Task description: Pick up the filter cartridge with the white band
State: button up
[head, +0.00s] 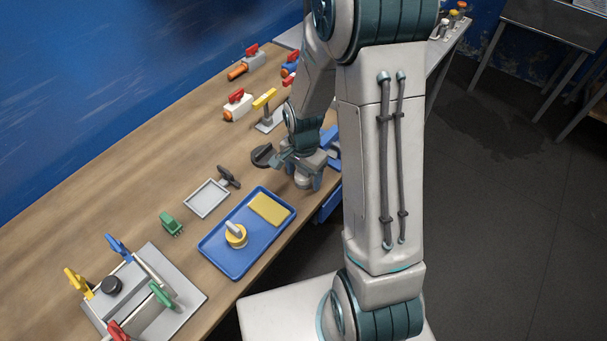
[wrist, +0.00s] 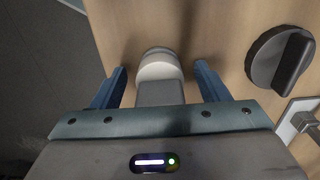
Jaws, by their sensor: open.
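In the wrist view a round grey-topped cartridge with a white band (wrist: 160,67) stands on the wooden bench. My gripper (wrist: 160,82) is open, with one blue finger on each side of the cartridge. A gap shows between each finger and it, and a grey block covers its near part. In the head view my gripper (head: 304,182) is low over the bench near its front edge.
A black knob-like part (wrist: 281,58) lies right of the gripper. In the head view a blue tray (head: 213,248) holds a yellow pad (head: 269,209) and a yellow round piece (head: 236,239). A small grey tray (head: 207,199) lies beside it. Valves (head: 238,106) stand farther back.

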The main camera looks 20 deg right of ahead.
jog(key=c, duration=1.3)
jog(key=shift+r, duration=0.1)
